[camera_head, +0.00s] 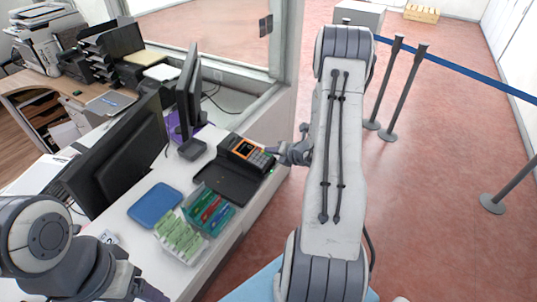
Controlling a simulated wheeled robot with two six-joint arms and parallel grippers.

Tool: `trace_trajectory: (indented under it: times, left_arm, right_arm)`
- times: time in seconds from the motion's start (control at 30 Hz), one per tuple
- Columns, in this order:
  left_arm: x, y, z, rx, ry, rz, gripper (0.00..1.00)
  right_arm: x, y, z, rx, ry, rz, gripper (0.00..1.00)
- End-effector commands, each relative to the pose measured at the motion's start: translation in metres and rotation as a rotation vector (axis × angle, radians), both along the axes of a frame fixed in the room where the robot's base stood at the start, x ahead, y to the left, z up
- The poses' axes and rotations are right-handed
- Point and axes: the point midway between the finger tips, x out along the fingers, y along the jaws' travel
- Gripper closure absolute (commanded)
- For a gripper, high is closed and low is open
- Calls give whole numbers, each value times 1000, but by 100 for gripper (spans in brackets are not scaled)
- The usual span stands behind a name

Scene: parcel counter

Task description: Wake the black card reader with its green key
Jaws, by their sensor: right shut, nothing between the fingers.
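The black card reader (236,143) stands on the white counter near its right edge, with a lit orange screen and a small keypad. My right gripper (271,152) comes in from the right. It is shut and empty, with its tips at the keypad's right side. I cannot tell whether they touch a key, and the green key is too small to make out clearly. My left gripper (150,291) is low at the left, over the counter's near end. Its fingers are partly cut off by the frame's edge, so its opening is unclear.
A black tray (213,188) lies in front of the reader. A bin of banknotes and coloured items (181,236) and a blue tray (155,206) are nearby. Monitors (118,155) stand at the left. Barrier posts (408,90) stand on the red floor at right.

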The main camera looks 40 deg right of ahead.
Motion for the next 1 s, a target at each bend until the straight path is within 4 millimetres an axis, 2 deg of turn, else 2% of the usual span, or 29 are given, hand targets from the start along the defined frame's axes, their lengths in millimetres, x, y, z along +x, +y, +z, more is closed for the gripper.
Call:
trace_trajectory:
  times: [0.4,0.73,1.0]
  left_arm:
    - [0,0,-3,0,0,0,32]
    - [0,0,5,0,0,0,32]
    - [0,0,5,0,0,0,32]
  right_arm:
    - [1,0,-2,0,0,0,100]
    - [-2,-1,11,0,1,1,100]
    - [-2,-1,11,0,1,1,100]
